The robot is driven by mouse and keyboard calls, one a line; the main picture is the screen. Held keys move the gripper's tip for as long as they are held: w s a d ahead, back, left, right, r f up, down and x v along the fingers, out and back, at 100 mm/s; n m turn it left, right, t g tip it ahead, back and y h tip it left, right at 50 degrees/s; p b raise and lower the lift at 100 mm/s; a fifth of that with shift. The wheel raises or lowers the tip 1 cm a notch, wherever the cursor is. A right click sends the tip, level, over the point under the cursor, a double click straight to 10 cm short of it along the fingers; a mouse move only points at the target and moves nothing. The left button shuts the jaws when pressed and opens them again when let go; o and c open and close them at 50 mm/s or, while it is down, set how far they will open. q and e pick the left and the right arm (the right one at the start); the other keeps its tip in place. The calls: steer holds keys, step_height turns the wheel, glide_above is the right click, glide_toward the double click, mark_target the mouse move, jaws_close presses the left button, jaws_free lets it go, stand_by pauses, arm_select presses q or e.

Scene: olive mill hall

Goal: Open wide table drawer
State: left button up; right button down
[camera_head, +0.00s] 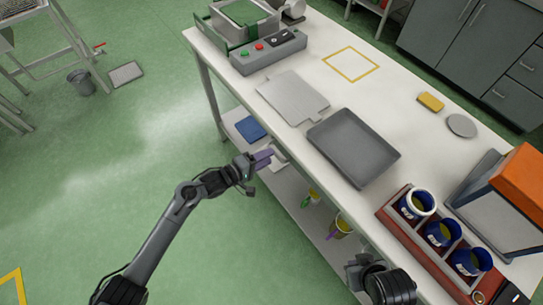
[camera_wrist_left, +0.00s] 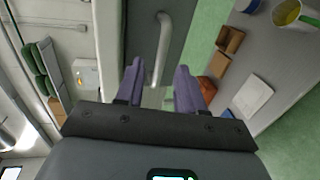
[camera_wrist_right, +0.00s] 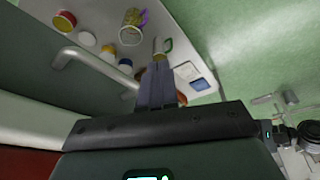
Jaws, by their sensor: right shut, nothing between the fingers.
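The wide white table (camera_head: 395,92) runs diagonally across the head view. Its drawer front shows as a dark grey-green panel in the left wrist view (camera_wrist_left: 180,20), with a pale bar handle (camera_wrist_left: 162,48). My left gripper (camera_head: 268,157) is at the table's near side, its purple fingers apart. In the left wrist view (camera_wrist_left: 160,82) the handle's lower end lies between the fingertips; contact cannot be told. My right gripper (camera_wrist_right: 156,78) is shut and empty. A pale handle (camera_wrist_right: 92,58) on a dark panel lies to its left in the right wrist view, apart from the fingers.
A grey tray (camera_head: 352,147), a metal plate (camera_head: 292,97) and a red caddy (camera_head: 408,232) with blue tins stand on the tabletop. A lower shelf (camera_head: 300,203) holds a blue box (camera_head: 250,129) and cups.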

arm_select(q)
steer(key=x, duration=0.2)
steer(key=shift+w+d+f+b, duration=0.1)
steer(key=shift+w+d+b, duration=0.15)
steer(key=shift+d+b, duration=0.05)
steer(key=shift+c, duration=0.5)
jaws_close()
